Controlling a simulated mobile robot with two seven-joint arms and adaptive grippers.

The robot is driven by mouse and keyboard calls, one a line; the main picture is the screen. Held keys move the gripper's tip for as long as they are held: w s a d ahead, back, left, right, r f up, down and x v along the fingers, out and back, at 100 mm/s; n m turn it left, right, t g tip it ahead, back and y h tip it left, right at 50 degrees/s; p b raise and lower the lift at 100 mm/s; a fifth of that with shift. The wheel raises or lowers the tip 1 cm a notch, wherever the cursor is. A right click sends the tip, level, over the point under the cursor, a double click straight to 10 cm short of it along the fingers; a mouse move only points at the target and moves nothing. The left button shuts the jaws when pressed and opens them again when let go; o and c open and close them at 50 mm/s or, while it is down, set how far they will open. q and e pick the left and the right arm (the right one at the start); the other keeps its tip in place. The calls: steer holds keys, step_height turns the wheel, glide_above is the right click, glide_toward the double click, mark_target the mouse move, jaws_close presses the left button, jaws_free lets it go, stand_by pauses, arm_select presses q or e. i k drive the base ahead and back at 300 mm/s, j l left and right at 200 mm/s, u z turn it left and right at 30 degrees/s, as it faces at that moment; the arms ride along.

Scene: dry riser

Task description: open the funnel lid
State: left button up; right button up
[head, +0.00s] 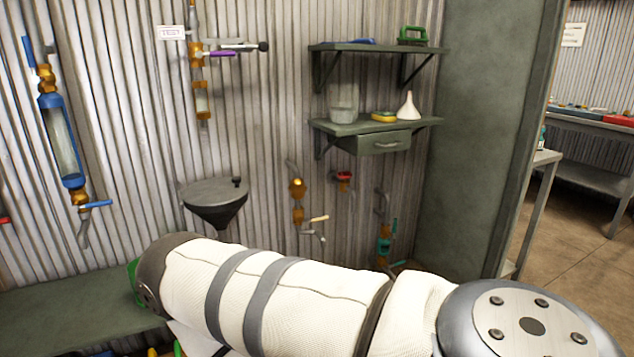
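A dark grey funnel (216,213) is mounted on the corrugated wall left of centre in the head view. Its flat, round grey lid (210,190) lies level across the top, so the funnel looks closed. A small dark knob or hinge piece stands at the lid's right rear edge. One of my arms, wrapped in white cloth with grey bands, reaches across the lower picture from the right, below the funnel. Neither gripper can be made out in this view. The space under the funnel is partly hidden by my arm.
A blue sight-glass pipe (63,140) hangs at left, and a brass pipe (197,75) with a purple handle is above the funnel. Valves (297,200) sit right of it. A shelf with a drawer (380,142) is farther right. A green bench (60,300) lies lower left.

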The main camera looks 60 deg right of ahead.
mark_target(213, 192)
steer(key=z, duration=1.4)
